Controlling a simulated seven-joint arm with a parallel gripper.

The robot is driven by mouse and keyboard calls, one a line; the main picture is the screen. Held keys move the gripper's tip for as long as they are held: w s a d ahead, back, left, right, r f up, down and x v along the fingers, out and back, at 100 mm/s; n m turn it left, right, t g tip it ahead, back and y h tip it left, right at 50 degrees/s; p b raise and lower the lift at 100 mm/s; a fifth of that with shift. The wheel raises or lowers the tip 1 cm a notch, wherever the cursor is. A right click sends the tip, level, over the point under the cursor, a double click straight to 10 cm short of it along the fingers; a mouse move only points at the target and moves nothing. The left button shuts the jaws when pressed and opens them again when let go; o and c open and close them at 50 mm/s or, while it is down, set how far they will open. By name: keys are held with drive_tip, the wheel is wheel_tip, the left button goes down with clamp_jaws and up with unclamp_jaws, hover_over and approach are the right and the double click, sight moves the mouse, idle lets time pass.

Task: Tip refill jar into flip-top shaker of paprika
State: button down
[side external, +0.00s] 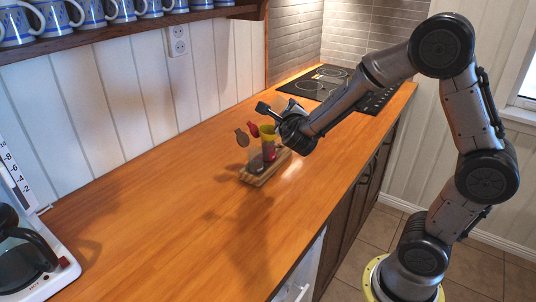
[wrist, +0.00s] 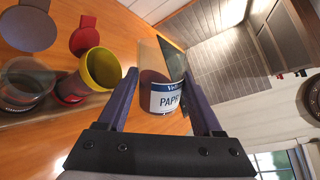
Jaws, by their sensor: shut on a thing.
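My gripper (side external: 277,114) is shut on the refill jar, low over the counter beside the shakers. In the wrist view the jar (wrist: 166,97) sits between the fingers, with a white and blue label reading "PAPR" and part of its glass showing reddish-brown. Its exact tilt is hard to tell. A yellow funnel-like cup (wrist: 100,69) stands over the shaker with the red open lid (wrist: 84,36), just left of the jar and apart from it. A second clear shaker (wrist: 26,84) has a grey open lid (wrist: 28,27). In the side view the jar is mostly hidden by my gripper.
Both shakers stand on a small wooden tray (side external: 258,181) on the orange wood counter (side external: 150,210). A coffee maker (side external: 30,250) is at the front left, a black cooktop (side external: 318,80) at the back. Mugs line a shelf above. The counter around the tray is clear.

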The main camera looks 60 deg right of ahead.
drive_tip(key=f+m, duration=0.1)
drive_tip(key=m+t, duration=0.1)
drive_tip(key=m, duration=0.1)
drive_tip(key=shift+w+f, duration=0.1)
drive_tip(key=shift+f, duration=0.3)
drive_tip(key=shift+a+m, duration=0.1)
drive_tip(key=shift+m, duration=0.2)
drive_tip(key=m, duration=0.1)
drive_tip(key=m+t, duration=0.1)
drive_tip(key=m, duration=0.1)
drive_tip(key=shift+w+a+f+t, duration=0.2)
drive_tip(key=shift+w+f+t, duration=0.1)
drive_tip(key=shift+w+f, duration=0.1)
drive_tip(key=shift+r, duration=0.2)
drive_tip(key=shift+r, duration=1.9)
